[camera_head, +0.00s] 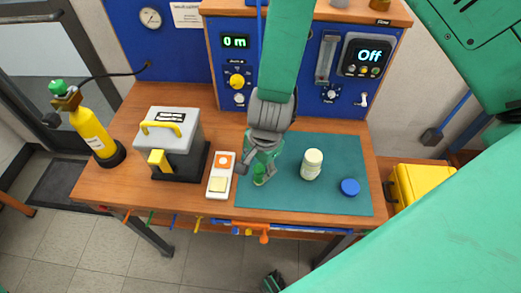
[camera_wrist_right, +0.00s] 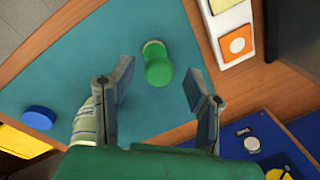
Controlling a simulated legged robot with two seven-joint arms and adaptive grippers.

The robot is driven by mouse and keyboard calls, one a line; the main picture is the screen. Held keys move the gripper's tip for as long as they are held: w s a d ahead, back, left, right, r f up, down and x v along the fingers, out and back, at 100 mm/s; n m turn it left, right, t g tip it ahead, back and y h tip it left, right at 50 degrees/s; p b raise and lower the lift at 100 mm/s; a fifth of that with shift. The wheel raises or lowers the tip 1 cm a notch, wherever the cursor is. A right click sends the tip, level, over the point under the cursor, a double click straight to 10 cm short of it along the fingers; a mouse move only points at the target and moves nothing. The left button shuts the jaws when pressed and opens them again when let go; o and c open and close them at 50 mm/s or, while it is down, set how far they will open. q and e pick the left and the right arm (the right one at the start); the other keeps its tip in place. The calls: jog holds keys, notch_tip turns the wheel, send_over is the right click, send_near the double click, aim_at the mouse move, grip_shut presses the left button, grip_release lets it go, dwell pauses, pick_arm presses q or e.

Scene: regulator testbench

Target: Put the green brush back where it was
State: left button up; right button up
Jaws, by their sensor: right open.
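The green brush (camera_head: 259,174) is on the teal mat (camera_head: 335,147), near the mat's left edge. In the right wrist view the brush (camera_wrist_right: 158,68) shows as a short green cylinder with a pale rim at its far end. My right gripper (camera_head: 260,165) reaches down over it and partly hides it in the head view. In the wrist view the right gripper's fingers (camera_wrist_right: 158,78) are wide apart, with the brush ahead of the gap and clear space on both sides. My left gripper is not seen.
A cream jar (camera_head: 312,165) and a blue lid (camera_head: 349,187) are on the mat to the right. A white switch box (camera_head: 221,176) lies just left of the mat. A grey device (camera_head: 173,133) and a yellow cylinder (camera_head: 92,130) stand farther left. The blue panel (camera_head: 300,105) rises behind.

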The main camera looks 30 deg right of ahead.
aim_at(327, 221)
notch_tip(327, 221, up, 10)
jog(key=s, duration=0.1)
jog(key=s+d+f+n, duration=0.2)
jog(key=s+f+n, duration=0.1)
jog(key=f, duration=0.1)
jog(key=s+d+f+n+h, duration=0.1)
jog(key=s+d+f+n, duration=0.2)
jog(key=s, duration=0.1)
jog(key=s+d+f+n, duration=0.3)
jog(key=f, duration=0.1)
jog(key=shift+s+d+f+g+h+p, duration=0.15)
jog(key=shift+d+f+g+h+p, duration=0.15)
jog(key=shift+h+p, duration=0.1)
jog(key=s+f+n, duration=0.1)
jog(key=s+n, duration=0.1)
jog(key=s+f+n, duration=0.1)
jog(key=s+n, duration=0.1)
jog(key=s+f+n+y, duration=0.1)
jog(key=s+f+n, duration=0.1)
jog(key=shift+s+d, duration=0.4)
jog(key=shift+s+f+n, duration=0.15)
jog(key=shift+s+n, duration=0.15)
jog(key=shift+s, duration=0.05)
jog(key=shift+a, duration=0.2)
jog(key=shift+a, duration=0.1)
